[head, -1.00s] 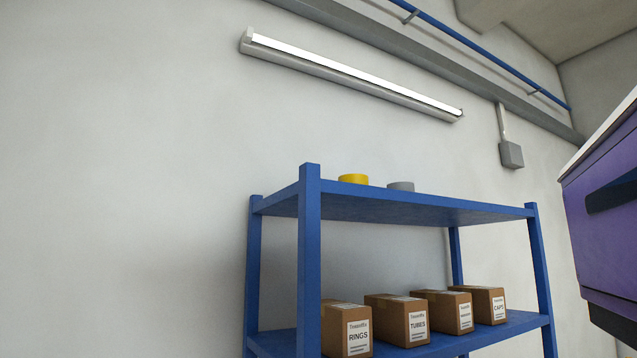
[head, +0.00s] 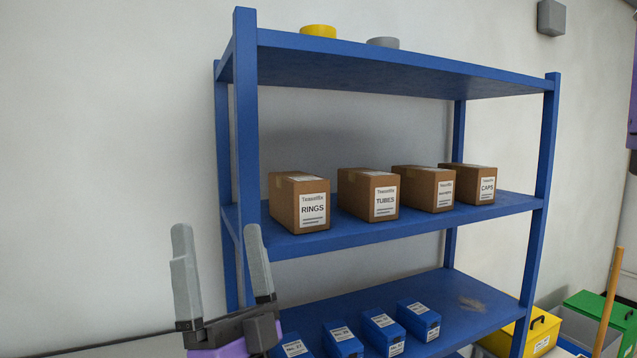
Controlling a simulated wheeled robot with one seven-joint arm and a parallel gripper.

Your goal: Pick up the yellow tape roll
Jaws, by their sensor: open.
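The yellow tape roll (head: 319,31) lies on the top shelf of the blue rack, towards its left end. It is seen from below the shelf level, so its lower edge is partly hidden by the shelf's front rim. My gripper (head: 216,240) is at the lower left of the head view, pointing up, with its two grey fingers apart and nothing between them. It is well below the tape roll and to its left, in front of the rack's left post.
A grey roll (head: 383,43) lies right of the yellow one on the blue rack (head: 400,72). The middle shelf holds cardboard boxes, including RINGS (head: 300,202). Blue boxes (head: 379,330) stand on the lower shelf. Yellow (head: 542,330) and green (head: 606,314) bins stand at lower right.

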